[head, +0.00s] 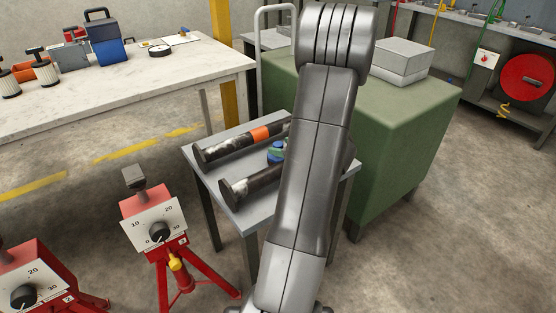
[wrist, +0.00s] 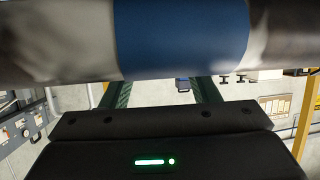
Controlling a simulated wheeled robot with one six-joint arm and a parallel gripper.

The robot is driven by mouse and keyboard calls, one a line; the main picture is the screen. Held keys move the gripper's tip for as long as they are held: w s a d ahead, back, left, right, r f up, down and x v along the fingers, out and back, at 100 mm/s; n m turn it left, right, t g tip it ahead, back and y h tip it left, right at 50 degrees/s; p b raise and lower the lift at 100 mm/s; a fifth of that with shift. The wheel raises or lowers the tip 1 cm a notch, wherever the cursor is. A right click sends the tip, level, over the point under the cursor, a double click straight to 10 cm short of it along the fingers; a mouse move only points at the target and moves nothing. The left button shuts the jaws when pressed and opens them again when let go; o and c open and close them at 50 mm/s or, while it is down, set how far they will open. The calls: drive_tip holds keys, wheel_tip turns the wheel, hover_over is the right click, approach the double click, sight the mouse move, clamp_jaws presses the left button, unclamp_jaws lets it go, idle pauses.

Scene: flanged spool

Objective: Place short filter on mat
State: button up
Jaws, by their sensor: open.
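Two pale filters with dark ends stand at the left of the white table in the head view: one is whole (head: 40,68), the other (head: 9,85) is close to the left edge. I cannot tell which is the short one. I cannot make out the mat for sure. My gripper (wrist: 160,130) shows in the wrist view as a black body with a green light. A thick grey cylinder with a blue band (wrist: 180,38) crosses close in front. In the head view my arm hides the gripper.
The white table (head: 110,78) also carries toolboxes and a gauge. A green cabinet (head: 400,135) and red tripod stands (head: 160,230) are near.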

drive_tip(key=shift+x, duration=1.45)
drive_tip(key=c, duration=1.1)
